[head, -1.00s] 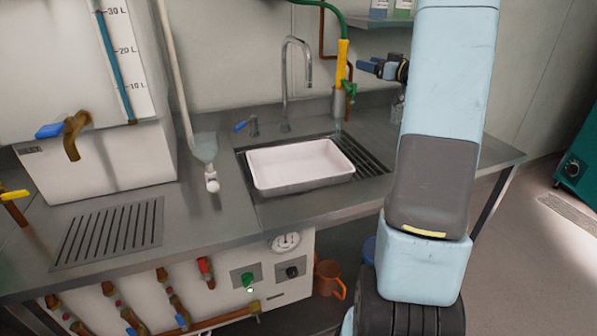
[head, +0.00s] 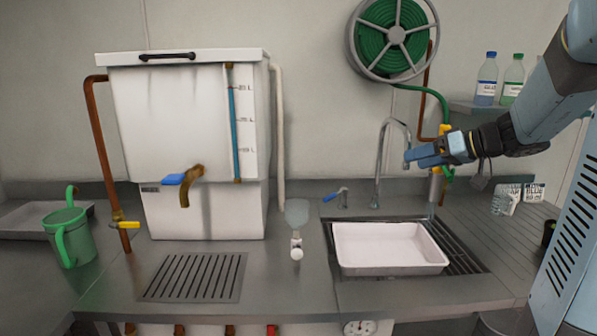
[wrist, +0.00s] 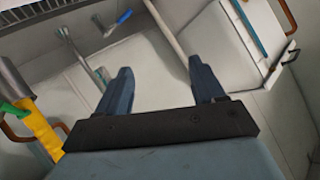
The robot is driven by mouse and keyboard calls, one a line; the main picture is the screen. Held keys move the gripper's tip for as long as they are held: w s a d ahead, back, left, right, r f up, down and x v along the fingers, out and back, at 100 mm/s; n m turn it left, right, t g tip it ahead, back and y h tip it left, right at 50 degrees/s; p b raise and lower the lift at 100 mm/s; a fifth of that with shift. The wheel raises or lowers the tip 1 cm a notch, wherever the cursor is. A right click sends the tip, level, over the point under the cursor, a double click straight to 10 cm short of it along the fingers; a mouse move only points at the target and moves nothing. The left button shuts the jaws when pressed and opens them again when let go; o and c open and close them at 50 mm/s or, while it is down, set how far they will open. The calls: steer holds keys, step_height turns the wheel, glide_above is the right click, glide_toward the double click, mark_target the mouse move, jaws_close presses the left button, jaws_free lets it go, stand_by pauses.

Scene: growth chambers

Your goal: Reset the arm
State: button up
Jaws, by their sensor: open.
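My gripper (head: 424,155) is at the right in the head view, held in the air above the sink, beside the upper part of the grey tap (head: 381,165). It points left. In the wrist view my gripper (wrist: 157,82) shows two blue fingers spread apart with nothing between them. The tap (wrist: 82,55) and the tank's pale drain pipe (wrist: 165,28) show beyond the fingers there. My arm reaches in from the right side of the head view.
A white tray (head: 388,250) sits in the sink. A white tank (head: 190,110) stands left of it, with a green jug (head: 72,240) farther left. A hose reel (head: 392,35) is on the wall above.

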steer(key=s+a+f+m+g+h, duration=0.1)
steer(key=s+a+g+h, duration=0.1)
steer(key=s+a, duration=0.3)
steer(key=s+a+f+g+h, duration=0.1)
steer(key=s+a+g, duration=0.15)
steer(key=s, duration=0.55)
steer(key=s+d+f+m+t+h, duration=0.1)
steer(key=s+h, duration=0.5)
steer(key=s, duration=0.6)
steer(key=shift+f+m+t+h, duration=0.35)
steer(key=shift+m+t, duration=0.2)
steer(key=shift+m, duration=0.55)
steer(key=shift+s, duration=0.1)
